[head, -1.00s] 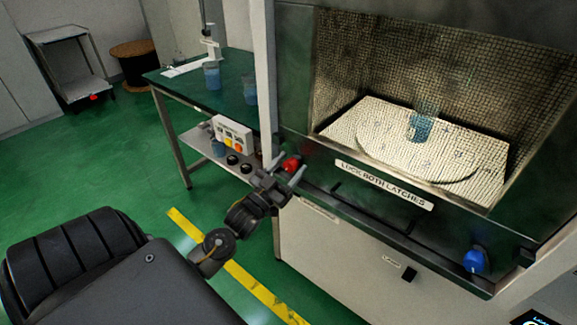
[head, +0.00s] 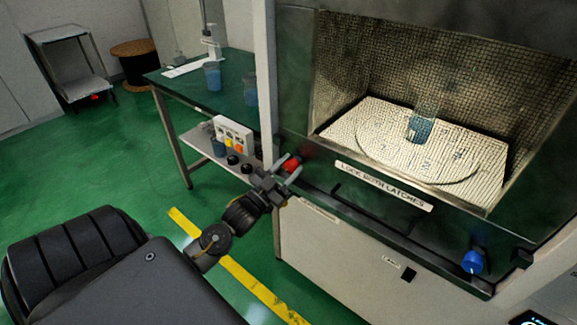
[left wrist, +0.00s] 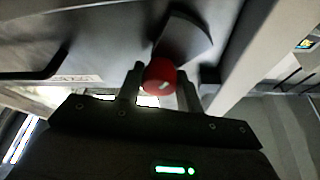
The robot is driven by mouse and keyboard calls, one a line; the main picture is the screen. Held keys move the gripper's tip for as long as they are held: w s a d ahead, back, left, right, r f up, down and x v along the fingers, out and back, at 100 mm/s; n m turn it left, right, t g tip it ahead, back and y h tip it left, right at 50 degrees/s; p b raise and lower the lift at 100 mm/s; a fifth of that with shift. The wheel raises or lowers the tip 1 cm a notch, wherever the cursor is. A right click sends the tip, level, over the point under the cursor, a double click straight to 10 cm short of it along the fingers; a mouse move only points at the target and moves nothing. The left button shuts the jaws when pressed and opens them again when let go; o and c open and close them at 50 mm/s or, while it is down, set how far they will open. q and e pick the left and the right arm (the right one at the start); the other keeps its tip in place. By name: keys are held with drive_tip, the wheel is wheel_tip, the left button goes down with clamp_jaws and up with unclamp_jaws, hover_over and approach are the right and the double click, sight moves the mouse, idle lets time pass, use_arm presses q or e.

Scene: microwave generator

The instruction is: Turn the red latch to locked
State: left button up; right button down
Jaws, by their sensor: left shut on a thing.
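The red latch (head: 291,165) is a round red knob at the left end of the microwave's front edge. My left gripper (head: 283,176) is shut on it. In the left wrist view the red latch (left wrist: 160,76) sits between the two fingers of the left gripper (left wrist: 163,84), with a pale mark on its face. A dark plate shows behind the knob there. The blue latch (head: 473,262) is at the right end of the same front edge, untouched. A label reading "LOCK BOTH LATCHES" (head: 384,186) lies between them. My right gripper is not in view.
A green-topped table (head: 185,90) with beakers and a control box (head: 233,134) stands close left of my left arm.

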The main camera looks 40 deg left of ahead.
use_arm(q)
drive_tip(key=shift+d+m+h, duration=0.1)
drive_tip(key=shift+m+h, duration=0.2)
drive_tip(key=shift+m, duration=0.4)
drive_tip(key=shift+m+h+p, duration=0.3)
drive_tip(key=shift+m+h, duration=0.1)
drive_tip(key=shift+m, duration=0.2)
drive_tip(key=m+g+h+p, duration=0.1)
drive_tip(key=m, duration=0.2)
drive_tip(key=shift+m, duration=0.4)
drive_tip(key=m+g+h+p, duration=0.1)
drive_tip(key=m, duration=0.2)
drive_tip(key=m+g+h+p, duration=0.1)
drive_tip(key=m, duration=0.2)
drive_tip(key=shift+g+p, duration=0.3)
drive_tip(key=m+g+p, duration=0.1)
drive_tip(key=m, duration=0.2)
drive_tip(key=shift+m+g+p, duration=0.4)
drive_tip(key=shift+m+p, duration=0.1)
drive_tip(key=shift+m, duration=0.5)
drive_tip(key=shift+m+y, duration=0.3)
drive_tip(key=shift+m, duration=0.1)
drive_tip(key=shift+m+g+p, duration=0.3)
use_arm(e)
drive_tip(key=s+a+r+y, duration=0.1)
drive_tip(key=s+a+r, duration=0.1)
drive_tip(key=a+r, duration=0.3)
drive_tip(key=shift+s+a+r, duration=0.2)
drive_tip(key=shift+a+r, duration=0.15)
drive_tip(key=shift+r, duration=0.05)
